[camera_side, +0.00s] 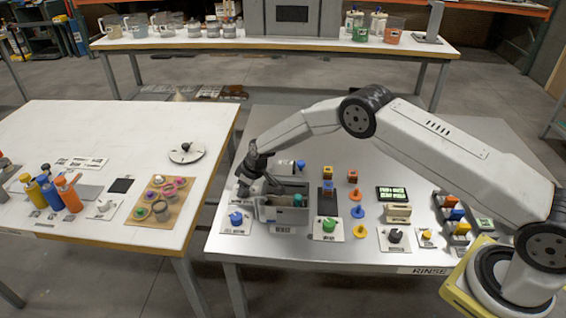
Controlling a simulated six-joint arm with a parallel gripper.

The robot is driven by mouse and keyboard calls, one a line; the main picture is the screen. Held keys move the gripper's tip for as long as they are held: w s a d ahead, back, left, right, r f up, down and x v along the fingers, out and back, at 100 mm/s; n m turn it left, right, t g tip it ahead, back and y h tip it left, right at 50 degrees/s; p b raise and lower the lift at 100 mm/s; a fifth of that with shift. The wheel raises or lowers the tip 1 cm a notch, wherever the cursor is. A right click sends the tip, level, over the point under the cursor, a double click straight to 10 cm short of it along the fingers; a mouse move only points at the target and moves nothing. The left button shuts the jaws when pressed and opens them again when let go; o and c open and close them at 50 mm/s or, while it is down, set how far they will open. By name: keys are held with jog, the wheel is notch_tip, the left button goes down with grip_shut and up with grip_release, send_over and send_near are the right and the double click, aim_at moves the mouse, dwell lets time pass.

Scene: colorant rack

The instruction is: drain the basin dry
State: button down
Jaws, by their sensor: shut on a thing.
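The grey basin (284,215) is an open-topped box with a "RINSE" label in front, on the metal table. A small teal thing (298,200) shows inside its right part. I cannot tell whether there is water in it. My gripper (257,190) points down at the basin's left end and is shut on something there. The dark fingers hide what it holds. A blue knob (236,218) on a white plate sits just left of the basin, and a green knob (328,225) on a white plate sits just right.
A white table (110,130) with bottles (68,195) is at left. My arm spans above the metal table's right side.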

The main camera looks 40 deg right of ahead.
jog(key=shift+s+m+h, duration=0.1)
jog(key=shift+m+h, duration=0.3)
jog(key=shift+m, duration=0.9)
jog(key=shift+c, duration=1.1)
grip_release()
jog(key=shift+r, duration=0.15)
jog(key=a+v, duration=0.1)
jog(key=v, duration=0.6)
jog(key=shift+s+d+r, duration=0.2)
jog(key=shift+d, duration=0.3)
